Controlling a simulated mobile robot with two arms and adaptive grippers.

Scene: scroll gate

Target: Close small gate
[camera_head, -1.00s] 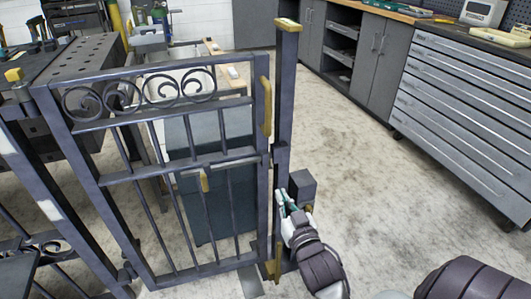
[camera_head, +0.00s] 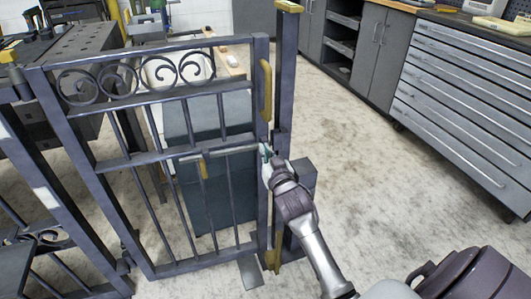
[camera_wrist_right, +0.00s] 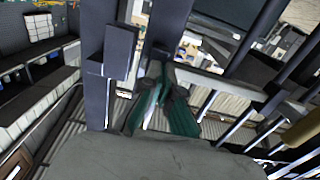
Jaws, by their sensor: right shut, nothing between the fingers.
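The small gate (camera_head: 160,157) is a dark metal frame with scrolls along its top and upright bars below. A brass handle (camera_head: 266,90) is on its right upright. This upright stands close beside the dark latch post (camera_head: 286,75); I cannot tell whether they touch. My right gripper (camera_head: 267,152) is shut and empty at the gate's right upright, below the handle, partly hiding the post. In the right wrist view its green fingertips (camera_wrist_right: 163,72) are close to the gate's upright and middle rail (camera_wrist_right: 235,88); contact is unclear. My left gripper is not in view.
A grey box (camera_head: 303,172) sits on the post beside my right forearm. Grey drawer cabinets (camera_head: 465,95) line the right wall. A perforated metal table (camera_head: 85,48) stands behind the gate at left. The concrete floor (camera_head: 370,170) on the right is clear.

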